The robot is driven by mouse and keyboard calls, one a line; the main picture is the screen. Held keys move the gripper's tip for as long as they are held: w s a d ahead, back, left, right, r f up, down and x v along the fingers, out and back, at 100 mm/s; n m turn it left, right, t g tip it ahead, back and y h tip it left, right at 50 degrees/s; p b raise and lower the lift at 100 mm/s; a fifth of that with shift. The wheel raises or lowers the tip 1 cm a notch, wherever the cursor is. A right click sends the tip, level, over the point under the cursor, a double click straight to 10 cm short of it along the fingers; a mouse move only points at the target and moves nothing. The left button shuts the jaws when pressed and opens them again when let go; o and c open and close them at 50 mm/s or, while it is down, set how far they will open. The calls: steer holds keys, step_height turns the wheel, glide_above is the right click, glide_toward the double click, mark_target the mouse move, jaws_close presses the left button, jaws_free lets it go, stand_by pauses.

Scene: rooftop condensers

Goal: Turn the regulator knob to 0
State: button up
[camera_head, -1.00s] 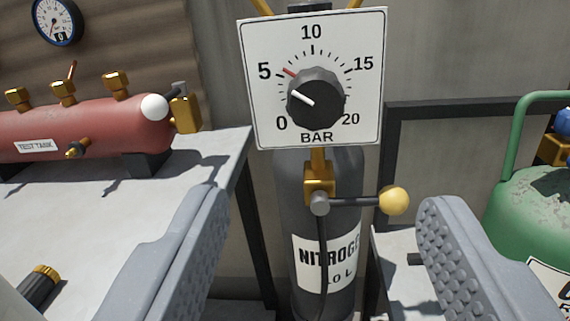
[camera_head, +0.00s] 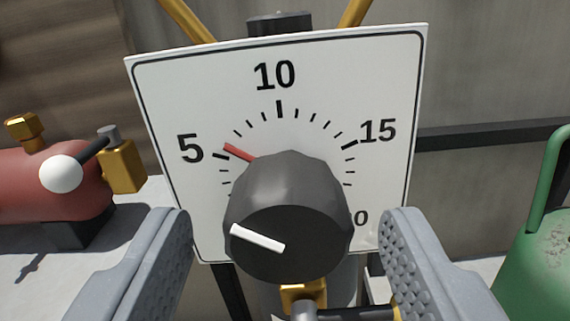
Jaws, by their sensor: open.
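The dark grey regulator knob (camera_head: 290,200) sits in front of the white BAR dial plate (camera_head: 360,75). Its white pointer line (camera_head: 257,238) slants toward the upper left. A red mark (camera_head: 238,152) on the dial lies just past the 5. The knob hides the 0, the BAR lettering and part of the 20. My gripper (camera_head: 288,235) is open, with one grey finger at the left of the knob and the other at the right. A gap shows between each finger and the knob, and nothing is held.
A red tank (camera_head: 40,180) with brass fittings and a white ball-ended lever (camera_head: 62,174) lies on the bench at left. A green cylinder (camera_head: 545,260) stands at right. A brass fitting (camera_head: 303,293) is below the knob.

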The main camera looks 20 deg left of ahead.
steer(key=shift+x, duration=1.1)
